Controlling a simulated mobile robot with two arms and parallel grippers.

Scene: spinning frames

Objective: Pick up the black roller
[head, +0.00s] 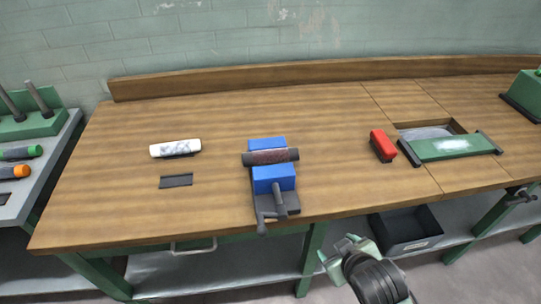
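A dark roller-shaped cylinder (287,155) with a brownish middle lies across the blue vise (273,180), between its two blue blocks. It looks like the black roller. A flat dark piece (176,181) lies on the bench to the left, below a white cylinder. My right gripper (337,247) is at the bottom of the head view, in front of the bench edge and apart from the roller. Its fingers are seen at an angle, and their gap is unclear. My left gripper is not in view.
The wooden bench (120,200) also holds a white cylinder (175,148), a red block (383,145) and a green plate (450,146) by a recess. A dark bin (405,231) sits on the lower shelf. A tool stand is at left. The bench between vise and red block is clear.

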